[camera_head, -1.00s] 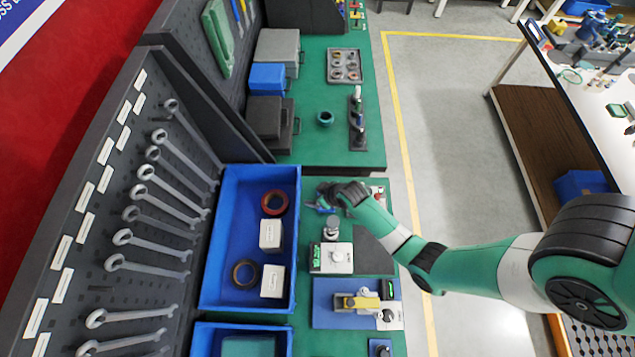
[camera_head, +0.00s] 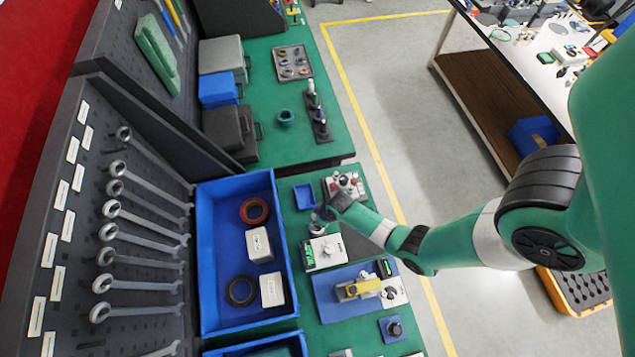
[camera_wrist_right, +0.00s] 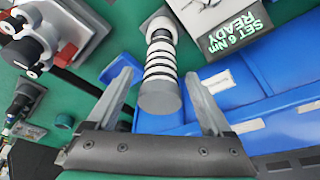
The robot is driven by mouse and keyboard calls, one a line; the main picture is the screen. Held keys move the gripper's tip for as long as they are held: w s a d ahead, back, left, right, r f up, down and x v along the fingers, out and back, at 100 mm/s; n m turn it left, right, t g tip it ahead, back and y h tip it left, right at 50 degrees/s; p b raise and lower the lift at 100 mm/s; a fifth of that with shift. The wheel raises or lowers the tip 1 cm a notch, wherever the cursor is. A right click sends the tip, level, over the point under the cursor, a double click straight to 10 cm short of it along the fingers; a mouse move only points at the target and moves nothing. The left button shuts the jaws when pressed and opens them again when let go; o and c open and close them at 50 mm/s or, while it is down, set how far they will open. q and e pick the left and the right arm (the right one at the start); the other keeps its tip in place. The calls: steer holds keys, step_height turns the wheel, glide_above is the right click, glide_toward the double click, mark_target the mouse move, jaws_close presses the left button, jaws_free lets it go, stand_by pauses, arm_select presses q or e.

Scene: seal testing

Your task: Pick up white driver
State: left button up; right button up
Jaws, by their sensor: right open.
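The white driver (camera_wrist_right: 160,65) has a grey round end and black and white bands along its body. In the right wrist view it lies between the two spread fingers of my right gripper (camera_wrist_right: 160,80), with clear gaps on both sides. In the head view my right gripper (camera_head: 327,213) is over the driver, on the green bench beside the blue bin. There the wrist and fingers mostly hide the driver. My left gripper is not in view.
A white box with a green "SET 6 Nm READY" display (camera_wrist_right: 235,42) is close to the driver. A red-knobbed fixture (camera_head: 343,184) and a small blue tray (camera_head: 304,196) are nearby. A large blue bin (camera_head: 207,270) stands left. A driver rack (camera_head: 322,131) is farther back.

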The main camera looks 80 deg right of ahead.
steer(key=b+x, duration=0.2)
steer(key=x, duration=0.2)
steer(key=shift+f, duration=0.15)
steer(key=shift+w+f, duration=0.1)
steer(key=shift+f, duration=0.3)
steer(key=shift+r, duration=0.1)
jaws_close()
